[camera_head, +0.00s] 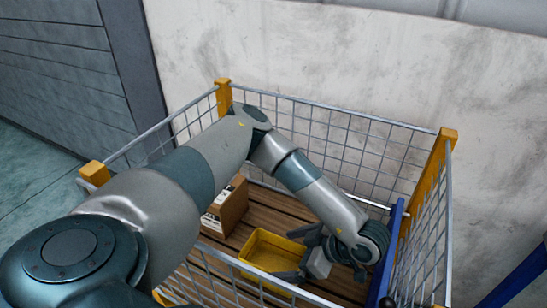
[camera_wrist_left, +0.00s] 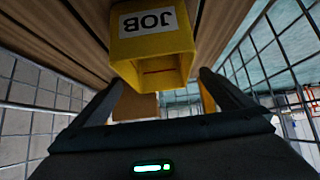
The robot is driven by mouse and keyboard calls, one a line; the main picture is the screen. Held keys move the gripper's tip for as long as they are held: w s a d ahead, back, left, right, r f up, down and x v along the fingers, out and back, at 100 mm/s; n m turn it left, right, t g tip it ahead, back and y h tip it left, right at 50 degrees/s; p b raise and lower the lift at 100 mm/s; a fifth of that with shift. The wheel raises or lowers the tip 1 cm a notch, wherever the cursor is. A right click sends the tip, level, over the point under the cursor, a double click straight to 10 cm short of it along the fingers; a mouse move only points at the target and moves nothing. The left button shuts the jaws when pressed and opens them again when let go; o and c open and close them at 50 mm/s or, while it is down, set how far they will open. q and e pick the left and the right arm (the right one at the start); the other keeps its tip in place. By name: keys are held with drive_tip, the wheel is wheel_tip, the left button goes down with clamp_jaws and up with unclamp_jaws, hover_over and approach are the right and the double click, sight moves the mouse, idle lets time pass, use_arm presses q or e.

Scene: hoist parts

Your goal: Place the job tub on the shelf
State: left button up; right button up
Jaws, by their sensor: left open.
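The job tub (camera_head: 270,238) is a small yellow open tub on the wooden floor of a mesh cage. In the left wrist view the tub (camera_wrist_left: 150,52) shows a white label reading JOB, upside down. My left gripper (camera_head: 296,258) is inside the cage at the tub's right side. Its jaws (camera_wrist_left: 160,80) are open, with a dark finger on either side of the tub's near end in the wrist view. I cannot tell whether they touch it. No shelf can be made out clearly. My right gripper is not in view.
The cage has wire mesh walls (camera_head: 330,140) and yellow corner posts (camera_head: 441,165). A brown cardboard box (camera_head: 228,208) stands left of the tub. A blue upright part (camera_head: 391,245) is close to my left wrist on the right. A concrete wall (camera_head: 300,50) stands behind.

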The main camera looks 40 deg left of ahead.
use_arm(q)
drive_tip(key=x, duration=0.4)
drive_tip(key=shift+w+f, duration=0.15)
drive_tip(key=shift+a+f+b, duration=0.3)
drive_tip(key=shift+a+f, duration=0.1)
drive_tip(key=shift+a, duration=0.05)
drive_tip(key=shift+c, duration=0.6)
